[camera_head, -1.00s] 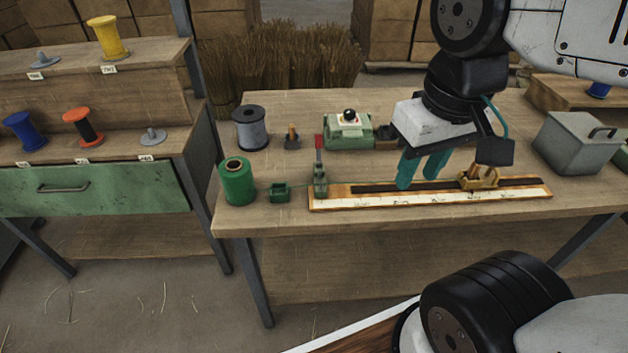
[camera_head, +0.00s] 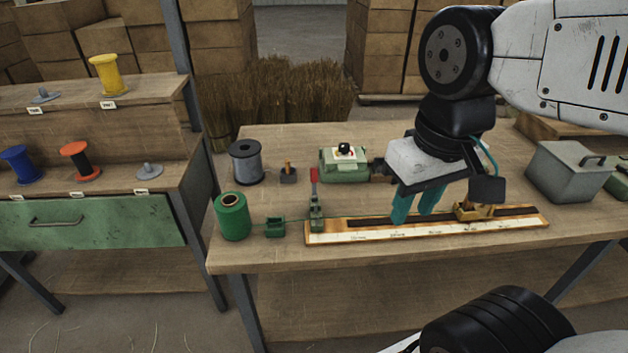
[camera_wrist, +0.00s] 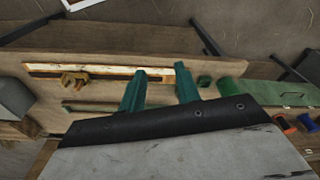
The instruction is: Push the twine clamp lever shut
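The twine clamp (camera_head: 316,215) is a small green block at the left end of the ruled board (camera_head: 330,238). Its lever (camera_head: 314,187) has a red handle and stands upright. A green twine spool (camera_head: 232,216) and a small green guide (camera_head: 274,227) sit left of it, with a thin green line running along the board. My gripper (camera_head: 412,218) has two teal fingers, apart and empty, above the board to the right of the clamp. The fingers also show in the wrist view (camera_wrist: 160,70). I cannot make out the lever there.
A brass slider (camera_head: 474,211) sits on the board's right part. Behind are a grey spool (camera_head: 246,162), a small wooden-handled piece (camera_head: 288,173) and a green box with a black knob (camera_head: 344,164). A grey lidded box (camera_head: 568,172) stands at the right.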

